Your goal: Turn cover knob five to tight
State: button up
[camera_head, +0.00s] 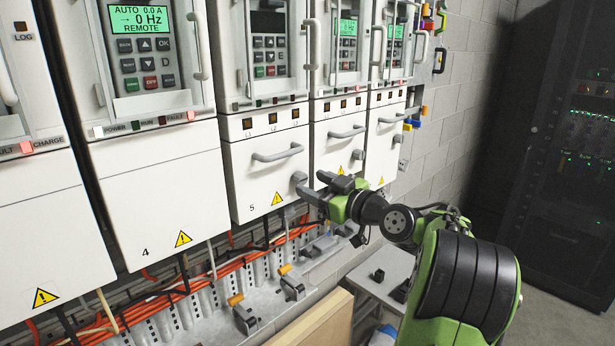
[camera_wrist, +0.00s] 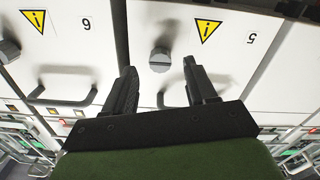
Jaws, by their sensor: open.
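Cover five (camera_head: 258,188) is a white panel marked 5 with a yellow warning triangle, and it sits flat in the row. Its round grey knob (camera_head: 299,178) is at the cover's right side in the head view. In the wrist view the knob (camera_wrist: 160,60) shows a thin line across its face, running roughly level in the picture. My gripper (camera_head: 313,187) is just right of the knob in the head view. In the wrist view my gripper's two black fingers (camera_wrist: 159,68) are open, with the knob seen between their tips. I see no contact with it.
Cover five's bar handle (camera_head: 278,153) sticks out above the knob. Cover six (camera_wrist: 75,45) with its own handle and knob is alongside. Orange cables (camera_head: 255,257) and clamps run below. A grey bench (camera_head: 375,265) stands under my arm. A dark rack (camera_head: 570,150) stands far right.

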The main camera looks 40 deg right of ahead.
aim_at(300, 178)
jog(key=shift+w, duration=1.45)
grip_shut()
